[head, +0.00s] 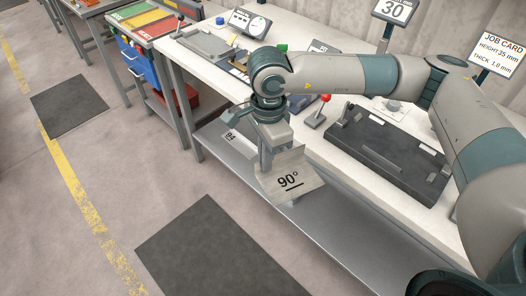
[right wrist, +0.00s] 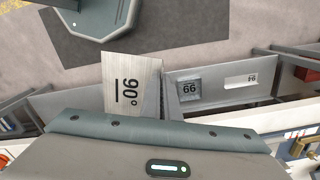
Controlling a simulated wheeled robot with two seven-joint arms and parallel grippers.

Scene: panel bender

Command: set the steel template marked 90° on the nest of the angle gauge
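The steel template marked 90° (head: 287,180) is a bare metal plate, tilted, hanging from my right gripper (head: 266,158) in front of the bench edge. The gripper's fingers reach its upper end and appear shut on it. My left gripper is not in view.
A dark slotted block (head: 390,152) lies on the bench at right, near a red-knobbed lever (head: 322,106). Other marked plates (right wrist: 190,90) sit below the bench top. A grey tray (head: 207,43) is at back left.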

